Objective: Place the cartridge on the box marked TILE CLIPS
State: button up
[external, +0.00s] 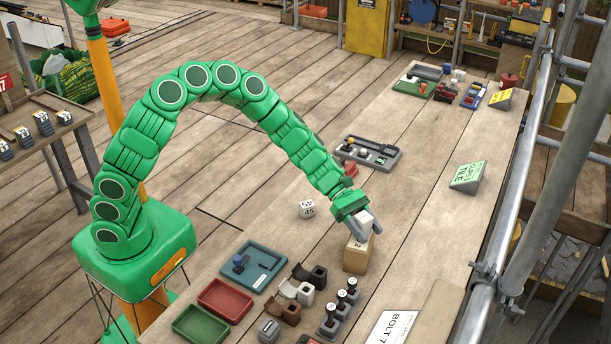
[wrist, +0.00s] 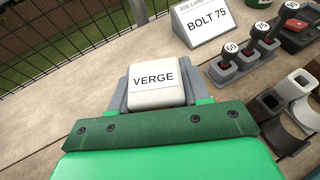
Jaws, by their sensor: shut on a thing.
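My gripper (external: 364,226) is shut on a pale block labelled VERGE, and its grey fingers (wrist: 155,100) stand on both sides of the block (wrist: 154,76) in the wrist view. In the external view a tan box-shaped piece (external: 356,256) marked 2 shows directly under the fingers. I cannot tell whether it is part of the held block or a separate thing, nor whether it touches the bench. A green sloped piece (external: 467,176) with the words TILE and CLIPS, turned upside down, stands on the bench to the right of my gripper. I see no other cartridge for certain.
A white lettered cube (external: 308,208) lies left of my gripper. A dark tool tray (external: 368,153) lies behind it. A BOLT 75 card (wrist: 207,22) stands nearby. A metal rail (external: 510,190) runs along the right.

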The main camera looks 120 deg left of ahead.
jog(key=shift+f, duration=0.3)
jog(key=o, duration=1.1)
jog(key=shift+c, duration=0.2)
jog(key=shift+s+r, duration=0.1)
jog(key=shift+r, duration=0.1)
jog(key=v, duration=1.2)
jog(key=shift+f, duration=0.1)
